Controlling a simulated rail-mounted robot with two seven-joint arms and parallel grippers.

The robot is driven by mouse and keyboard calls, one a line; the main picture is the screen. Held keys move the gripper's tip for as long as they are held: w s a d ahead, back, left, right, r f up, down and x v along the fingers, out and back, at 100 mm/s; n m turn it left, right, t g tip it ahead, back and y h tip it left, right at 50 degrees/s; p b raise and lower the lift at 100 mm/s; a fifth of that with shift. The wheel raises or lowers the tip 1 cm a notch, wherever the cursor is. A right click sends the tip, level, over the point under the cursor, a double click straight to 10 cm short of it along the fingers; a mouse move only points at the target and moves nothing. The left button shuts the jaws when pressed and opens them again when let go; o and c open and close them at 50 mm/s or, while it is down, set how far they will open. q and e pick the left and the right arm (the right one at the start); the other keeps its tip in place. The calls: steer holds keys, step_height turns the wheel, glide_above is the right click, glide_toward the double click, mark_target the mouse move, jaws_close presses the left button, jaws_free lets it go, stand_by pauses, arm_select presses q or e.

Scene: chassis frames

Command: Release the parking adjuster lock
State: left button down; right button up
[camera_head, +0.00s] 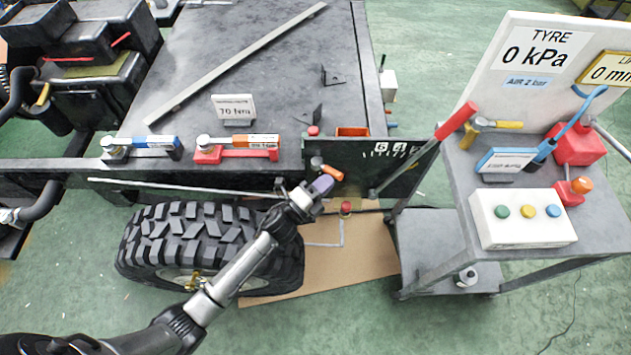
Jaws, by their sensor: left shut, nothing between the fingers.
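My left gripper (322,186) comes in from the lower left and is shut and empty. Its tip is by the lower left of a dark panel marked with numbers (392,175), just below a small orange-ended lever (328,171). I cannot tell whether the tip touches that lever. A long lever with a red grip (455,121) slants up to the right from the panel. A small red knob (346,207) shows below the panel. No part is labelled as the adjuster lock, so I cannot tell which one it is. My right gripper is not in view.
A tyre (190,243) sits under the chassis frame, beside my arm. A blue tool (150,147) and an orange-red tool (240,149) lie on the frame edge. At right, a grey trolley (455,205) carries a button box (521,217) and a gauge board (515,85).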

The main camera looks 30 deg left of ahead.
arm_select(q)
steer(key=shift+w+d, duration=0.35)
steer(key=shift+w, duration=0.15)
stand_by(0.6)
steer(key=shift+s, duration=0.1)
steer(key=s+f+p, duration=0.1)
steer(key=s+f, duration=0.2)
steer(key=s, duration=1)
steer(key=shift+s, duration=0.3)
